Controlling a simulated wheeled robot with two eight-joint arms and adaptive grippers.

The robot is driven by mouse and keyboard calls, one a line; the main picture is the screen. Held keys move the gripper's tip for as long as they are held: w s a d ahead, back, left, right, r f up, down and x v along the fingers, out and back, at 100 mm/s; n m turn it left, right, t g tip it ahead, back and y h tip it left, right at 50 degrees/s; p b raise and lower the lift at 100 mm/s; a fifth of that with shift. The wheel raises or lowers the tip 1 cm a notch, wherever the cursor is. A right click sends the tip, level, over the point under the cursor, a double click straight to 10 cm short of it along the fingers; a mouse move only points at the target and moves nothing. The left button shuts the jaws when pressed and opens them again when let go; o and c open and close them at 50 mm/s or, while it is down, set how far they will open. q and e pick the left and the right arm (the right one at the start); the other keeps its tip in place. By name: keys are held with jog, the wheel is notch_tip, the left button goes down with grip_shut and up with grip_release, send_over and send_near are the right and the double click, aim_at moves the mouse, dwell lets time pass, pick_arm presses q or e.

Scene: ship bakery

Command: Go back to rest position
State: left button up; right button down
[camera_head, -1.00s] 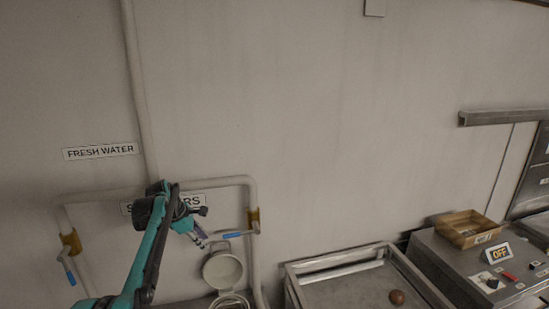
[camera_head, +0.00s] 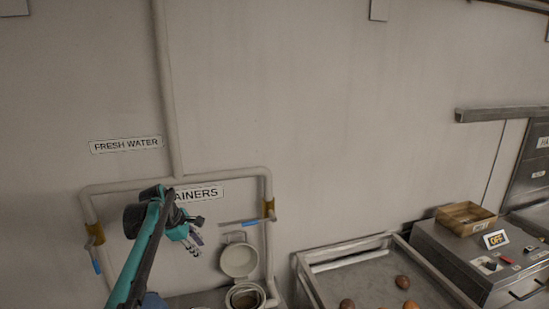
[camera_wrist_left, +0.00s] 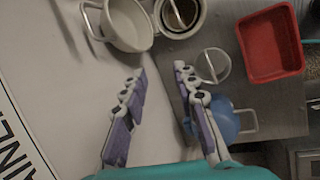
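My left gripper (camera_head: 197,232) is raised in front of the wall, on the left side of the head view. In the left wrist view, its two fingers (camera_wrist_left: 160,75) are spread apart with nothing between them. The strainer also shows at the top of the left wrist view (camera_wrist_left: 127,25). My right gripper is not in either view.
A pipe frame (camera_head: 265,200) with a blue-handled valve (camera_head: 268,213) is on the wall near my left gripper. A metal tray (camera_head: 330,291) holding several brown round items stands to the right. A red container (camera_wrist_left: 270,45) sits on the counter.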

pick_arm(q)
jog(key=s+d+f+m+y+b, duration=0.1)
jog(key=s+d+f+m+b, duration=0.2)
jog(key=s, duration=0.4)
jog(key=s+d+f+m+t+b, duration=0.1)
jog(key=s+f+m+b, duration=0.1)
jog(key=s+m+b, duration=0.35)
jog(key=s+d+f+m+y+b, duration=0.1)
jog(key=s+f+b, duration=0.1)
jog(key=s, duration=0.7)
jog(key=s+d+f+m+t+y+b, duration=0.1)
jog(key=s+f+m+b, duration=0.6)
jog(key=s+f, duration=1)
jog(key=shift+s+d+f+m+t+b, duration=0.25)
jog(key=shift+f+m+t, duration=0.3)
jog(key=shift+m, duration=0.6)
